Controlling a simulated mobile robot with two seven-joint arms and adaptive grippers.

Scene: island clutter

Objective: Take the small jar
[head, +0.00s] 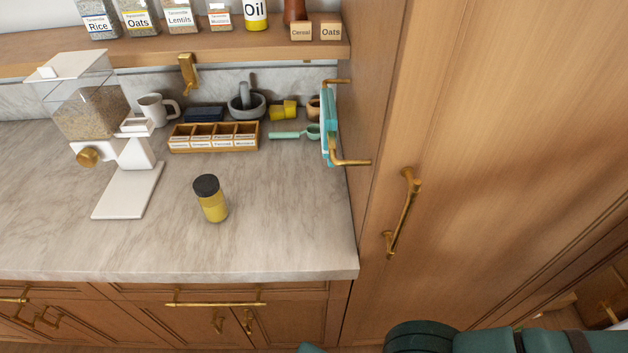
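A small jar (211,201) with a dark lid and yellow contents stands upright on the marble counter in the head view, near the front edge. Nothing touches it and it is fully visible. Green parts of my own arm show along the bottom right edge, well below and to the right of the jar. Neither of my grippers can be seen.
A white grain dispenser (126,200) stands left of the jar. Behind are a wooden spice box (213,150), a white mug (155,108), a mortar (247,106) and a green scoop (288,135). A tall wooden cabinet (450,130) bounds the right. The counter around the jar is clear.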

